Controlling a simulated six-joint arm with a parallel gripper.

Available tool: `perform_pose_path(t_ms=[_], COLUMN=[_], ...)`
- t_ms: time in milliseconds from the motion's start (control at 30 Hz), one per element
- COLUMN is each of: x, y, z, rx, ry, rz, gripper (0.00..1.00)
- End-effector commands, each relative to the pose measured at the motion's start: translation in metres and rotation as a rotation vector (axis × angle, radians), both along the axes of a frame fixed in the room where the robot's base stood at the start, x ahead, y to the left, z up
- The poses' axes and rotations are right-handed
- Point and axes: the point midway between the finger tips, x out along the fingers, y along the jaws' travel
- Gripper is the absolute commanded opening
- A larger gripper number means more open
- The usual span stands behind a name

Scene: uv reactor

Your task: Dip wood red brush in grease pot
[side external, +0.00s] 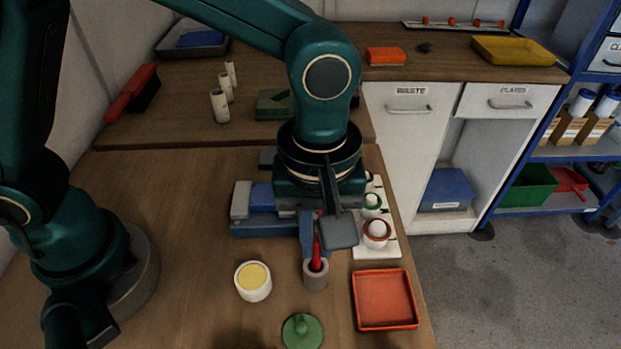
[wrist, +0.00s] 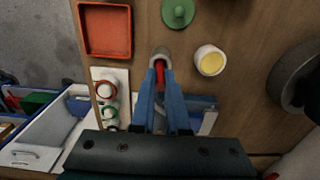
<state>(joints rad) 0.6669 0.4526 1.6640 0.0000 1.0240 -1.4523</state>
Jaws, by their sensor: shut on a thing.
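The red brush (side external: 317,256) stands upright in a small pinkish-grey cup (side external: 315,277), its lower end hidden inside. My gripper (side external: 313,243) is above the cup and shut on the upper part of the brush. In the wrist view the two blue fingers (wrist: 160,75) close around the red handle (wrist: 160,68) over the cup's mouth. The grease pot (side external: 253,284) is a white round pot with yellow grease, open, left of the cup in the side view. It also shows in the wrist view (wrist: 210,61), right of the brush. A green knobbed lid (side external: 302,334) lies in front.
A red square tray (side external: 384,300) lies right of the cup. A white rack (side external: 378,249) with ringed round items stands behind it. A blue-grey vise-like block (side external: 262,212) sits behind the cup. Bare wood lies between pot and cup.

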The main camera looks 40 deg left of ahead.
Motion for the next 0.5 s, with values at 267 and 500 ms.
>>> perform_pose_path(t_ms=[267, 500], x=[0.0, 0.0], y=[0.0, 0.0], z=[0.017, 0.03], rx=[-0.001, -0.001], ry=[-0.001, -0.001], rz=[0.0, 0.0], gripper=[0.0, 0.0])
